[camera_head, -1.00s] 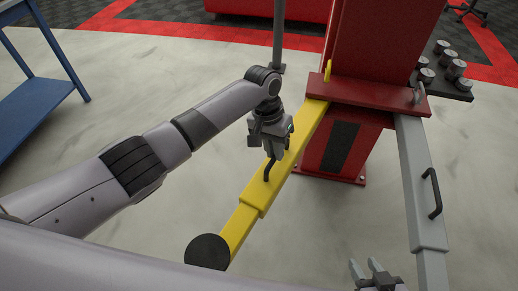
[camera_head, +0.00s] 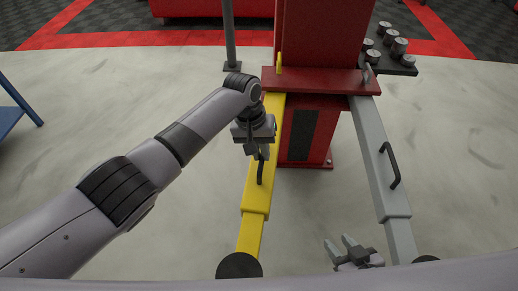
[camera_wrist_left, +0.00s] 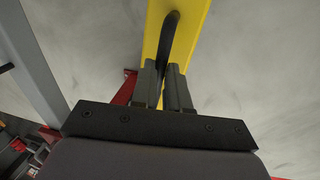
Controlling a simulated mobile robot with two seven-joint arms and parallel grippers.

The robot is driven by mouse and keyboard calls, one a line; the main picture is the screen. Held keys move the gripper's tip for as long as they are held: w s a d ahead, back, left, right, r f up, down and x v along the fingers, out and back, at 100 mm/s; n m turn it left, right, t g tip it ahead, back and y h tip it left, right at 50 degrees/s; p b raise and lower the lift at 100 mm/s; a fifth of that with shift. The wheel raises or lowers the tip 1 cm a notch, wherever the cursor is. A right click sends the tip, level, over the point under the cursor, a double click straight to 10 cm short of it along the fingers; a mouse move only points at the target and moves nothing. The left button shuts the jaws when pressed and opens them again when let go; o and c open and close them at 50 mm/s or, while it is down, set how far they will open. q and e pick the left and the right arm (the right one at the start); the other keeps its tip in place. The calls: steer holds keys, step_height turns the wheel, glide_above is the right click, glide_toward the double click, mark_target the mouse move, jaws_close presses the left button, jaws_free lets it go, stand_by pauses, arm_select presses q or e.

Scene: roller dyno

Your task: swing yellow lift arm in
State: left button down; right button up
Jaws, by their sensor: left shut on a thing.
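The yellow lift arm (camera_head: 254,200) reaches from the red lift post's carriage toward the front, with a round black pad (camera_head: 239,266) at its near end. It also shows in the left wrist view (camera_wrist_left: 195,25). My left gripper (camera_head: 261,156) is shut on the black handle (camera_head: 261,174) on top of the yellow arm; the left wrist view shows the handle (camera_wrist_left: 170,35) between the two fingers. My right gripper (camera_head: 343,243) is low at the front, between the yellow and grey arms, touching neither. Its fingers are apart with nothing between them.
The red lift post (camera_head: 318,35) stands behind. A grey lift arm (camera_head: 370,150) with its own black handle is on the right. A dark tray (camera_head: 393,62) with several metal cylinders is at back right. A blue table (camera_head: 18,105) is at far left. The floor between is clear.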

arm_select(q)
steer(key=c, duration=1.1)
jaws_free()
steer(key=shift+w+a+r+p, duration=0.1)
steer(key=shift+a+r+p, duration=0.1)
steer(key=shift+r, duration=1)
steer(key=shift+w+a+r+p, duration=0.1)
steer(key=shift+a+r+p, duration=0.15)
steer(key=shift+r, duration=0.95)
steer(key=shift+a+r+p, duration=0.15)
steer(key=shift+a+r, duration=0.05)
steer(key=shift+r, duration=1)
